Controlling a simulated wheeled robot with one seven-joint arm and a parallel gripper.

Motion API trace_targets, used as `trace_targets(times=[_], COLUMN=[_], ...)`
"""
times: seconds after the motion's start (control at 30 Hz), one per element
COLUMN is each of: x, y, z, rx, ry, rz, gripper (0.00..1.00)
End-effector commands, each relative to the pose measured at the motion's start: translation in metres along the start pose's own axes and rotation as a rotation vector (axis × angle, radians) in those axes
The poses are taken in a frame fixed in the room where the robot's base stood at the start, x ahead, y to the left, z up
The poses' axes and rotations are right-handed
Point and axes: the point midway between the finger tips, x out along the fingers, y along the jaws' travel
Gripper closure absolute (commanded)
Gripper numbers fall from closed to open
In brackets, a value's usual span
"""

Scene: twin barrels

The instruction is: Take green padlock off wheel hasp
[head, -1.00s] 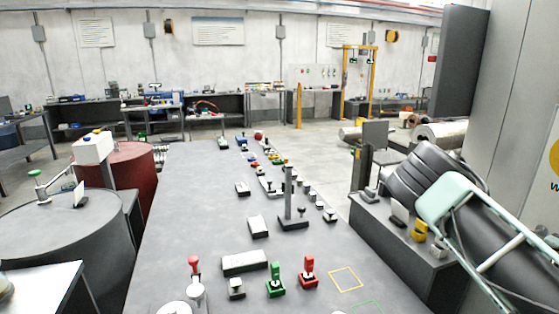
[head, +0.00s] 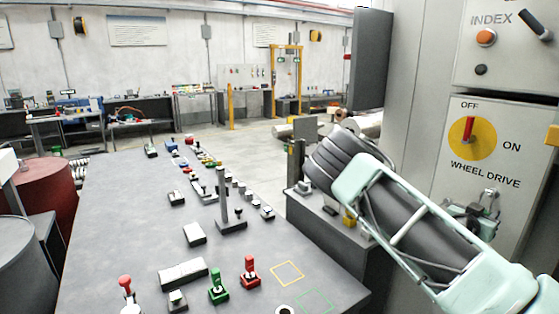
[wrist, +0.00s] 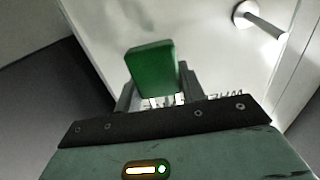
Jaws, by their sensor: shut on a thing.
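The green padlock (wrist: 152,68) is between the fingers of my gripper (wrist: 155,90) in the wrist view, and its body hides part of the panel behind. My gripper (head: 466,218) is shut on it, close to the panel below the WHEEL DRIVE lettering in the head view. Metal fittings of the wheel hasp (head: 490,196) show just above the gripper. The padlock's shackle is hidden, so I cannot tell whether it is still through the hasp. The wheel drive switch (head: 471,138) is a yellow disc with a red handle upright toward OFF.
The grey cabinet (head: 412,110) stands at the right with an INDEX panel above the switch. The grey table (head: 125,235) bears a green lock-like piece (head: 218,292), a red one (head: 249,277), and yellow and green outlined squares. A handle (wrist: 262,22) juts out in the wrist view.

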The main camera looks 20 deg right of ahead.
Motion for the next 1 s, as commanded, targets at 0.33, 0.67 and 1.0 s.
trace_targets(times=[0.33, 0.67, 1.0], x=[-0.013, -0.023, -0.054], y=[0.0, -0.001, -0.001], z=[-0.004, -0.005, -0.005], rx=[0.001, 0.001, 0.001], ry=[0.0, 0.001, 0.001], rz=[-0.001, -0.001, -0.003], gripper=[0.8, 0.8, 0.8])
